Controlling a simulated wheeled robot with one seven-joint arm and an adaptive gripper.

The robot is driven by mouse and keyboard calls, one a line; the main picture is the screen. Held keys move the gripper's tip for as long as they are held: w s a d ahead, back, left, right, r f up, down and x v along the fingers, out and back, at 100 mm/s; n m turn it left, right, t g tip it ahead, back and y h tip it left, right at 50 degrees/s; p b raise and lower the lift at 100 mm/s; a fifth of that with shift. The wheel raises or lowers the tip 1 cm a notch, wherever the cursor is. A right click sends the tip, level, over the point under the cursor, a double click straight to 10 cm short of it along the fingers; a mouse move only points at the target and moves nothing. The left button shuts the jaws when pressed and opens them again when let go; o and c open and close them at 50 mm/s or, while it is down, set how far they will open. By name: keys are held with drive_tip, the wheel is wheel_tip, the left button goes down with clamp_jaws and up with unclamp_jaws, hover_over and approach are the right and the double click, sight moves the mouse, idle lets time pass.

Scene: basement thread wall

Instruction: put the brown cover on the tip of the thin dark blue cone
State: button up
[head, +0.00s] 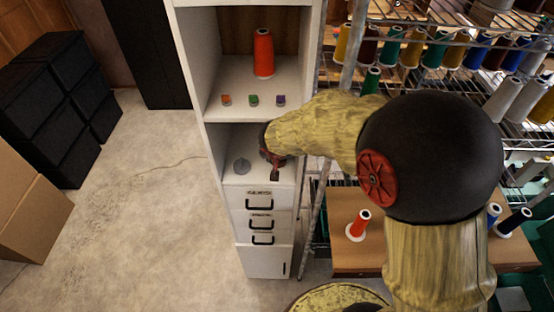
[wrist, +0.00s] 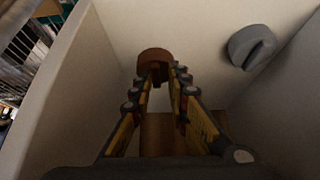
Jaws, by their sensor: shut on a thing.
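The brown cover (wrist: 155,57) is a small round cap between my fingertips in the wrist view. My gripper (wrist: 160,78) is shut on it, inside a white shelf compartment. In the head view my gripper (head: 272,158) is in the lower open compartment of the white cabinet, partly hidden by my arm. A very dark blue cone (head: 514,221) stands on the wooden table at the right, beside a brighter blue cone (head: 493,212) partly hidden by my arm. I take the darker one as the thin dark blue cone, though its thinness is hard to judge.
A grey cover (head: 242,166) sits left of my gripper in the compartment; its walls are close. Small orange, green and purple covers and a red cone (head: 263,53) are on the shelf above. A red-orange cone (head: 358,225) stands on the wooden table (head: 350,263).

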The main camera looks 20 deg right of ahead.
drive_tip(key=shift+r+p, duration=0.55)
drive_tip(key=shift+r, duration=0.4)
clamp_jaws()
drive_tip(key=shift+s+a+f+b, duration=0.1)
drive_tip(key=shift+s+a+b, duration=0.05)
drive_tip(key=shift+s+b, duration=0.3)
drive_tip(key=s+a+b, duration=0.4)
drive_tip(key=s+b, duration=0.2)
drive_tip(key=s, duration=0.6)
drive_tip(key=shift+s, duration=0.2)
